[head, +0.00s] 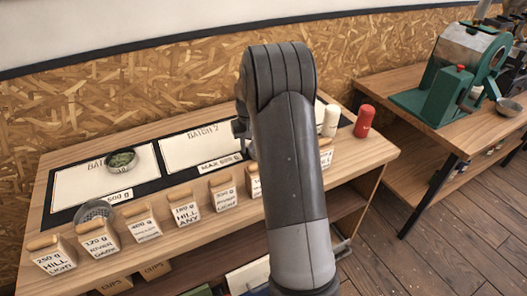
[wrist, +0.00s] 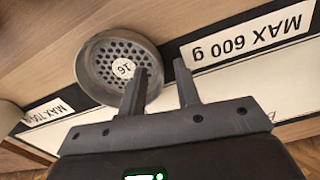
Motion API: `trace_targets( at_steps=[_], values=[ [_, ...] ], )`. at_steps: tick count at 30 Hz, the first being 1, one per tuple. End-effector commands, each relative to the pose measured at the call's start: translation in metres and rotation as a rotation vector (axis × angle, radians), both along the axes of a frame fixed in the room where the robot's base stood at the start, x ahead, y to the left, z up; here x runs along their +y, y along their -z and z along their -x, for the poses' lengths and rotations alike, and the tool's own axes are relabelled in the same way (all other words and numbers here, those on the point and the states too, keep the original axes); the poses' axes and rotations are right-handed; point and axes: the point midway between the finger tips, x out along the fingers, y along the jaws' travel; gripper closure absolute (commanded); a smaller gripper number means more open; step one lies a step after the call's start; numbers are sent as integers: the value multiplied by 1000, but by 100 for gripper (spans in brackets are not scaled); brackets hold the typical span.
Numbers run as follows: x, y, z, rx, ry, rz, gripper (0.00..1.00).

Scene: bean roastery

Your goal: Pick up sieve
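A round grey metal sieve (wrist: 103,62) with a perforated base and a round white label reading 16 shows in the wrist view. It lies beside a MAX 600 g label (wrist: 250,38). My gripper (wrist: 162,76) is open and empty, its two fingers apart. The left finger overlaps the sieve's right side in the picture; I cannot tell whether they touch. In the head view my arm hides this sieve and most of my gripper. Another round grey sieve-like dish (head: 96,210) sits at the bench's front left, partly behind the labelled blocks.
A green machine (head: 450,85) stands on the right table. The floor at right is clear.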

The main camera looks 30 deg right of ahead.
Motion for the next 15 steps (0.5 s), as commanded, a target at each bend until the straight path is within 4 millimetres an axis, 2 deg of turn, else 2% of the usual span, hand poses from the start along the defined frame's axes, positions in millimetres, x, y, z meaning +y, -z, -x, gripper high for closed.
trace_targets(
  at_steps=[3,11,15],
  values=[
    [0,10,0,-1,0,0,70],
    [0,12,0,-2,0,0,71],
    [-1,12,0,-2,0,0,82]
  ],
)
